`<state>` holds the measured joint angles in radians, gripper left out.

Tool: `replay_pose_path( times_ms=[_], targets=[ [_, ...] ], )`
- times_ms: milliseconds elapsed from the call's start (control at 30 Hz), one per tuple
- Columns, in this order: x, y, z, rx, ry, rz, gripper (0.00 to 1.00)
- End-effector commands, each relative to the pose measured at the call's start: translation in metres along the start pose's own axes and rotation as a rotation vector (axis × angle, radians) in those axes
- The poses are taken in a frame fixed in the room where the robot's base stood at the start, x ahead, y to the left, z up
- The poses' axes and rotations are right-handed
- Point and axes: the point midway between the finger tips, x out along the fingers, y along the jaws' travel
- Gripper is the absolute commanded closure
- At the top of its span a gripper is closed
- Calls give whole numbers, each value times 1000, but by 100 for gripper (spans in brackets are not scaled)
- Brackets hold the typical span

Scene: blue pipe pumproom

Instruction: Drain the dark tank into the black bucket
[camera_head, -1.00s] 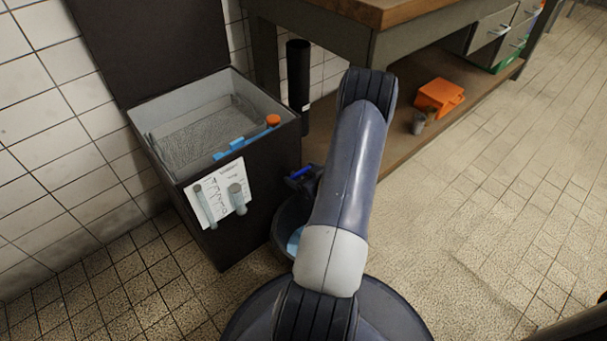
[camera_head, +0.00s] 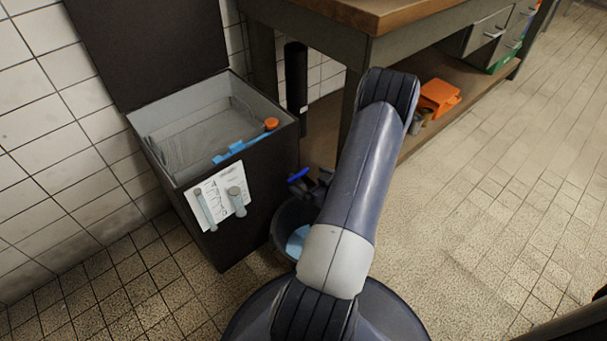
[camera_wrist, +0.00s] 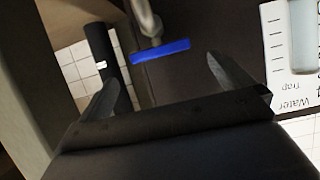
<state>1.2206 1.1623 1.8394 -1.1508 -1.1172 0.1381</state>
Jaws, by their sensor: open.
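The dark tank (camera_head: 240,225) stands open at the left, its lid raised against the wall. Rippled clear liquid (camera_head: 205,140) seems to lie inside. A valve with a blue lever (camera_head: 298,174) sits low on its right side; the wrist view shows the lever (camera_wrist: 160,50) and a metal spout. The black bucket (camera_head: 281,222) stands on the floor below the valve, with light-blue liquid (camera_head: 297,240) in it; my arm covers its right part. My gripper (camera_wrist: 162,68) is open and empty, its fingers apart with the lever just beyond them.
A wooden-topped workbench (camera_head: 375,10) stands behind, with an orange box (camera_head: 438,97) on its lower shelf. A black upright pipe (camera_head: 296,80) is between tank and bench.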

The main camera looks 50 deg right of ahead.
Motion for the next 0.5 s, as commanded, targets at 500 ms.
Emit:
replay_pose_path(
  times_ms=[500],
  targets=[
    [-56,0,-1,-1,1,0,0]
  ],
)
